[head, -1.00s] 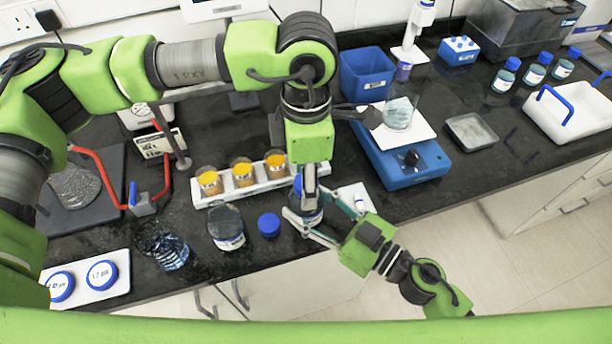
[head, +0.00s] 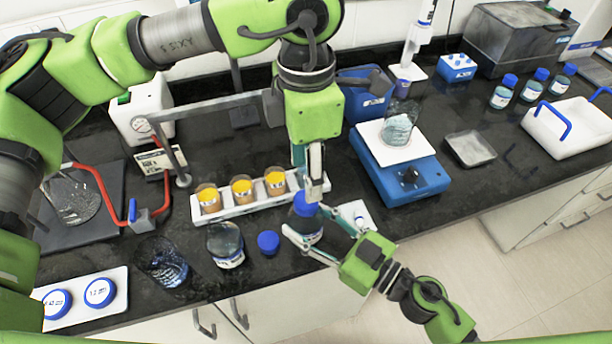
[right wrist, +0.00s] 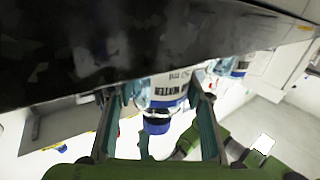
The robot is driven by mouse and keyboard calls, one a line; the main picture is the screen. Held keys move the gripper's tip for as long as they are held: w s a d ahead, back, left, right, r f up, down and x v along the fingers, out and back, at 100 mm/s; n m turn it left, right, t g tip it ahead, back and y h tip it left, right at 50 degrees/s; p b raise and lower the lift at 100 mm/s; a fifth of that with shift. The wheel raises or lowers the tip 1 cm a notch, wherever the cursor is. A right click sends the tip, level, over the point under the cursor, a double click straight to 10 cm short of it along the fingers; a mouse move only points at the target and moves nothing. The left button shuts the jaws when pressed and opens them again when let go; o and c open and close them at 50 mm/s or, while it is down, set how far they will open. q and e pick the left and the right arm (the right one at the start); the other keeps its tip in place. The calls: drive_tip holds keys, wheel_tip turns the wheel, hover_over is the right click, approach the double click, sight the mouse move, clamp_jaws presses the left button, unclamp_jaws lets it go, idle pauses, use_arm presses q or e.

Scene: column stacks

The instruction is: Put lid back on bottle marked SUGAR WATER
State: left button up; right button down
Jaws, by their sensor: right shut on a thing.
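A clear bottle with a blue lid (head: 304,204) on top and a white label stands near the counter's front edge in the head view. My right gripper (head: 303,236) is shut around its body. In the right wrist view the bottle (right wrist: 165,92) appears upside down between the fingers, with part of "WATER" readable and its blue lid (right wrist: 157,126) at the neck. My left gripper (head: 311,185) points down just above and beside the lid; its finger gap is unclear. A loose blue lid (head: 268,242) lies on the counter beside a lidless bottle (head: 226,243).
A white rack (head: 236,209) with three yellow-filled jars stands behind the bottles. A glass beaker (head: 165,262) and a white tray (head: 70,317) with two blue-lidded items are at left. Counter space between stirrer and bottle holds a small white item.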

sight(306, 219)
use_arm(q)
drive_tip(key=shift+r, duration=0.15)
drive_tip(key=shift+f, duration=4.05)
drive_tip(key=c, duration=1.1)
drive_tip(key=shift+c, duration=0.2)
drive_tip(key=o, duration=1.3)
